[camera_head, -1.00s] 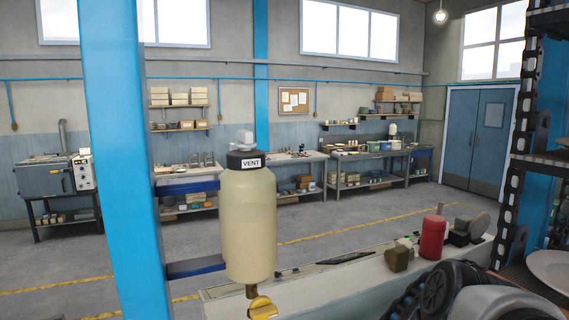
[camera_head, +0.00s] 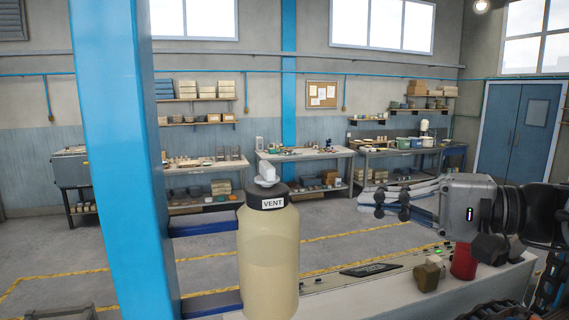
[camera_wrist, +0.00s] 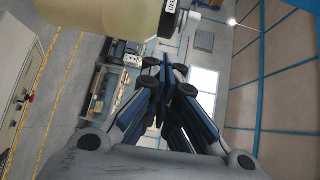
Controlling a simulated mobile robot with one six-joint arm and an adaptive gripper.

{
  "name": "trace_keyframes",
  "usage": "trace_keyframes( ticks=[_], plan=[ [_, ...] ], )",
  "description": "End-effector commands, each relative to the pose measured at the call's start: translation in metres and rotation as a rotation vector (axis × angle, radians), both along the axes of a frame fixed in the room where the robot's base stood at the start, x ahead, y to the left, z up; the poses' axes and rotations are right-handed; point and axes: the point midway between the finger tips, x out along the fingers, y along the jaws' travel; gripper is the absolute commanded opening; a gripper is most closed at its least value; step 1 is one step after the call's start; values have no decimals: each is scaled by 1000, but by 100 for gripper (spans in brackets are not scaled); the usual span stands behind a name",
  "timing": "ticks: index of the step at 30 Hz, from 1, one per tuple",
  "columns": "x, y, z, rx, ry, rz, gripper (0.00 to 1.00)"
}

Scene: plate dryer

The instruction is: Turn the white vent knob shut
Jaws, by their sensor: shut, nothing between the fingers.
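The white vent knob (camera_head: 267,174) sits on the dark cap (camera_head: 268,196) of a cream tank (camera_head: 268,252), above a label reading VENT. In the head view my gripper (camera_head: 380,203) is right of the knob, clearly apart from it, at about the cap's height in the picture and pointing left. Its fingers are shut and empty. In the wrist view the fingers (camera_wrist: 166,68) are together, and part of the tank (camera_wrist: 95,14) with its label shows at the top.
A blue post (camera_head: 120,160) stands close left of the tank. A white ledge (camera_head: 400,292) below my gripper holds a red canister (camera_head: 463,262) and an olive block (camera_head: 427,276). Workbenches line the far wall. The space between knob and gripper looks clear.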

Motion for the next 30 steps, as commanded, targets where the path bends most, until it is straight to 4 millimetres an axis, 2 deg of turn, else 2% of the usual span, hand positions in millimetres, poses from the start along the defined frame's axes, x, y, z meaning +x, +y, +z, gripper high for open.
trace_keyframes(
  ticks=[1,3,8,21,25,30],
  plan=[
    [2,-6,19,33,-23,-3,0],
    [2,-10,32,62,-48,-4,0],
    [8,0,36,77,-59,1,0],
    [50,79,36,75,-57,2,0],
    [44,98,36,74,-57,-1,0],
    [40,112,35,73,-58,-2,0]
  ],
)
